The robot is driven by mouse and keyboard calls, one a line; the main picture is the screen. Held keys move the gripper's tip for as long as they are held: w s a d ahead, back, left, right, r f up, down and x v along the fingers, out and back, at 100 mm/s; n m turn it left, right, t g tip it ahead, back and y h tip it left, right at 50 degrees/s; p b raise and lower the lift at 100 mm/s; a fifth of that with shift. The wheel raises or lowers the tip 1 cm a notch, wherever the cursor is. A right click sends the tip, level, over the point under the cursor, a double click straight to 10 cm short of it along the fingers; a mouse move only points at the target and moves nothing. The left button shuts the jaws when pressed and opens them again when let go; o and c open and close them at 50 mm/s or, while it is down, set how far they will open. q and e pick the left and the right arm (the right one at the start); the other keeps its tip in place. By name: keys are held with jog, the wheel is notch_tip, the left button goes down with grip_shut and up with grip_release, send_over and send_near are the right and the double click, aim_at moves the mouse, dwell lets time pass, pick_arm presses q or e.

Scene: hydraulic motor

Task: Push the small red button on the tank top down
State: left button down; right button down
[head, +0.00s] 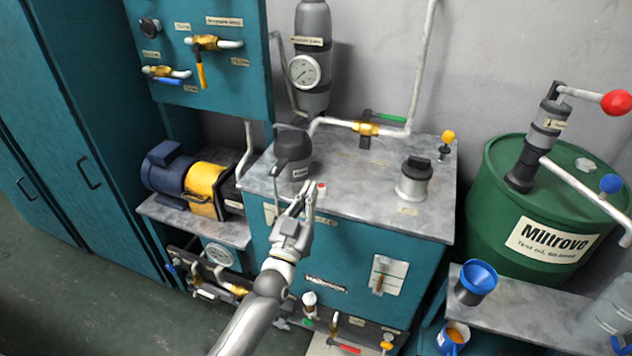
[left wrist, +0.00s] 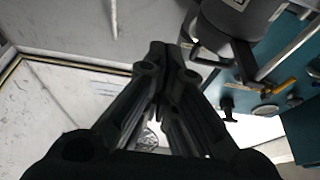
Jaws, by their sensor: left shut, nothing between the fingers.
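The small red button (head: 321,187) sits near the front left of the grey marbled tank top (head: 357,202). My left gripper (head: 310,186) is shut and empty, with its fingertips just left of the button in the head view. I cannot tell how high the tips are above the tank top or whether they touch it. In the left wrist view the closed fingers (left wrist: 165,50) fill the middle, and I cannot make out the button there. My right gripper does not show.
On the tank top stand a dark grey filter housing (head: 293,152) behind my fingertips, a black-capped filler (head: 414,180) to the right and a yellow-knobbed valve (head: 446,144). A green drum (head: 510,210) stands right of the tank. The tank top between button and filler is clear.

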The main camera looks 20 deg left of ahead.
pick_arm(q)
jog(key=v, duration=0.4)
dwell(0.4)
jog(key=s+d+f+m+g, duration=0.1)
jog(key=s+f+g, duration=0.15)
jog(key=f, duration=0.95)
jog(key=s+f+g, duration=0.2)
jog(key=f+g, duration=0.2)
jog(key=f, duration=0.8)
jog(key=s+f+g, duration=0.5)
jog(key=s+f, duration=0.6)
jog(key=f, duration=0.4)
jog(key=s+a+f+g, duration=0.1)
jog(key=s+f+g, duration=0.2)
jog(key=s+f, duration=0.3)
jog(key=s+a+f+g, duration=0.1)
jog(key=s+f+g, duration=0.2)
jog(key=s, duration=1.4)
jog(key=s+a+f+m+g, duration=0.1)
jog(key=s+f+g, duration=0.2)
jog(key=s+f, duration=0.6)
jog(key=s, duration=0.2)
jog(key=shift+s+a+y, duration=0.3)
jog(key=shift+y, duration=0.1)
